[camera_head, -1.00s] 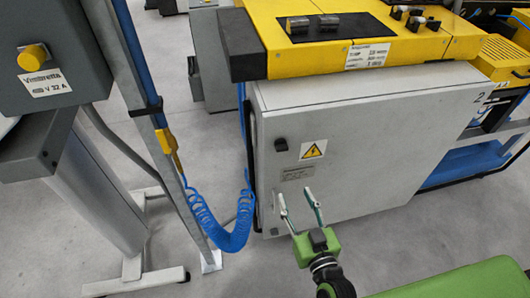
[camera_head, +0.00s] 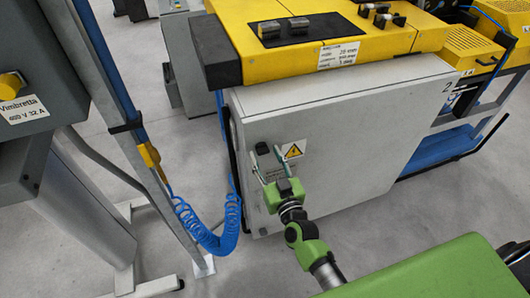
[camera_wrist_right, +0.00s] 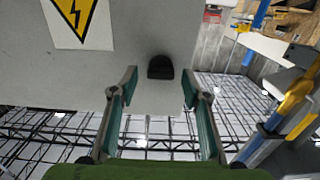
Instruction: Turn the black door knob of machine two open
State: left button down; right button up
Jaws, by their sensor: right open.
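The black door knob (camera_head: 262,148) is on the upper left of the grey cabinet door (camera_head: 340,160) of machine two, with the number 2 at its upper right. My right gripper (camera_head: 266,158) is open and empty, its fingers pointing up just below the knob in the head view. In the right wrist view the knob (camera_wrist_right: 160,67) shows ahead, between and beyond the two spread fingertips (camera_wrist_right: 160,80). No contact with the knob shows. My left gripper is not in view.
A yellow warning label (camera_head: 293,150) is right of the knob. A yellow control panel (camera_head: 330,35) overhangs the door. A coiled blue hose (camera_head: 205,232) and a metal post (camera_head: 135,130) stand to the left. A green surface (camera_head: 430,270) is at lower right.

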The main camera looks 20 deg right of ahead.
jog(key=shift+w, duration=0.5)
jog(key=c, duration=1.1)
jog(key=shift+m, duration=0.3)
jog(key=m, duration=0.3)
jog(key=shift+m, duration=0.3)
jog(key=m, duration=0.4)
jog(key=shift+m+b, duration=0.3)
jog(key=shift+b, duration=0.05)
jog(key=m+b, duration=0.1)
jog(key=m, duration=0.3)
jog(key=shift+d+f+m, duration=0.1)
jog(key=shift+m, duration=0.2)
jog(key=shift+m+b, duration=0.4)
jog(key=shift+m, duration=1.8)
